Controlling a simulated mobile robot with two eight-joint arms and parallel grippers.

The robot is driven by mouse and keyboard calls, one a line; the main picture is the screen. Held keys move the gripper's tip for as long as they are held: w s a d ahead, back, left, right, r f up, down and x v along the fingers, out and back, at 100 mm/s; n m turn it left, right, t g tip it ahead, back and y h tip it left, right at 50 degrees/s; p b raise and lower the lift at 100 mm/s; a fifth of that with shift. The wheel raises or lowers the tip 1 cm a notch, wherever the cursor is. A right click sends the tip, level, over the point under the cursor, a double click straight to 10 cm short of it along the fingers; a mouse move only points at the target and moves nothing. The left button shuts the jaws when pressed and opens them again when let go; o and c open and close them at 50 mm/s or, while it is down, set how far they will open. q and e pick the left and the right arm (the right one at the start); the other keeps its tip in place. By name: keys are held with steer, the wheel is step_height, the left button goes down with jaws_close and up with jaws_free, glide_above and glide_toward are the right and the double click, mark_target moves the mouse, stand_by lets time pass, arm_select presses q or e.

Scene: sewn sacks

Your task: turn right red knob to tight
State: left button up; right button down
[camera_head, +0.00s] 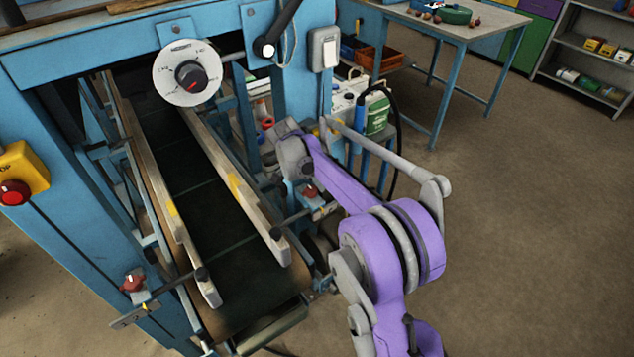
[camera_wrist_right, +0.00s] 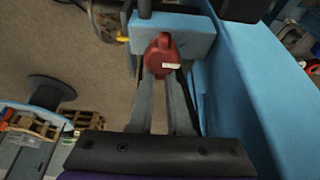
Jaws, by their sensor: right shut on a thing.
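The right red knob (camera_head: 310,193) sits on a small bracket at the right side of the conveyor. In the right wrist view the same red knob (camera_wrist_right: 160,55) shows a small white label. My right gripper (camera_wrist_right: 163,80) has its two grey fingers on either side of the knob and is shut on it. In the head view my right wrist hangs just above the knob and partly hides the fingers. A second red knob (camera_head: 131,282) sits at the left side of the conveyor, away from my gripper. My left gripper is not in view.
The conveyor belt (camera_head: 205,215) runs between two wooden guide rails (camera_head: 235,180). A round white dial (camera_head: 187,77) and a yellow box with a red stop button (camera_head: 15,192) are on the blue frame. Floor at right is clear.

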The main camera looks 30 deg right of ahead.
stand_by(0.3)
steer(key=c, duration=0.9)
jaws_free()
steer(key=shift+o, duration=0.2)
steer(key=shift+r, duration=0.15)
steer(key=v, duration=1)
steer(key=shift+r, duration=0.3)
steer(key=shift+a, duration=0.15)
